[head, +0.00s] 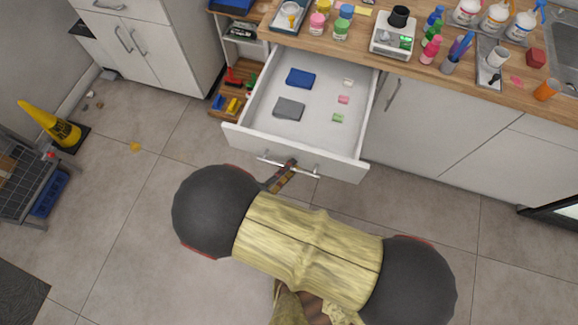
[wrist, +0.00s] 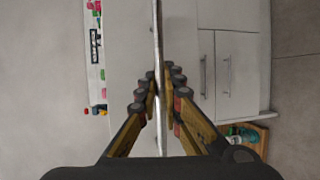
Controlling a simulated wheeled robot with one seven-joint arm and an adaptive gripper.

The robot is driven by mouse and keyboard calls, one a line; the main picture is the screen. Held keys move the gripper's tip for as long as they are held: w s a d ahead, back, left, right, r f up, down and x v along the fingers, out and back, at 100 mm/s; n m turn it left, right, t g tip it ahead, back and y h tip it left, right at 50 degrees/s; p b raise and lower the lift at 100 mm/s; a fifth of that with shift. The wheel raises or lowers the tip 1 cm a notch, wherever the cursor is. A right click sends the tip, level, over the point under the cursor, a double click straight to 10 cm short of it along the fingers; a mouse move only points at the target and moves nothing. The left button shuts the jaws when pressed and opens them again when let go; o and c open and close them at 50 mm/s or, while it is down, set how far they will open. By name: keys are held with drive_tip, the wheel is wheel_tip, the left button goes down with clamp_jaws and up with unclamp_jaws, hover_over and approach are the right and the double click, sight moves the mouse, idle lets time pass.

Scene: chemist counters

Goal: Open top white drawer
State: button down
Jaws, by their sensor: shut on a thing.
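The white drawer (head: 262,124) is pulled well out from under the wooden counter in the head view. Its front panel (head: 337,168) faces me and carries a long metal bar handle (head: 306,172). My gripper (head: 287,171) is shut on this handle, left of the middle of the bar. In the wrist view the handle (wrist: 158,30) runs upright between the two fingers of my gripper (wrist: 160,82). Inside the drawer lie a blue item (head: 300,78), a grey item (head: 289,109) and several small pieces. My forearm covers the floor below the drawer front.
The wooden counter (head: 372,48) holds bottles, cups and a scale (head: 394,36). A low open shelf (head: 228,103) with coloured items stands left of the drawer. A yellow cone (head: 52,126) and a grey wire cart (head: 28,185) are at far left. The floor between is mostly clear.

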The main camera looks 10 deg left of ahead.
drive_tip(key=shift+s+f, duration=0.1)
drive_tip(key=shift+s, duration=0.05)
drive_tip(key=c, duration=2.2)
unclamp_jaws()
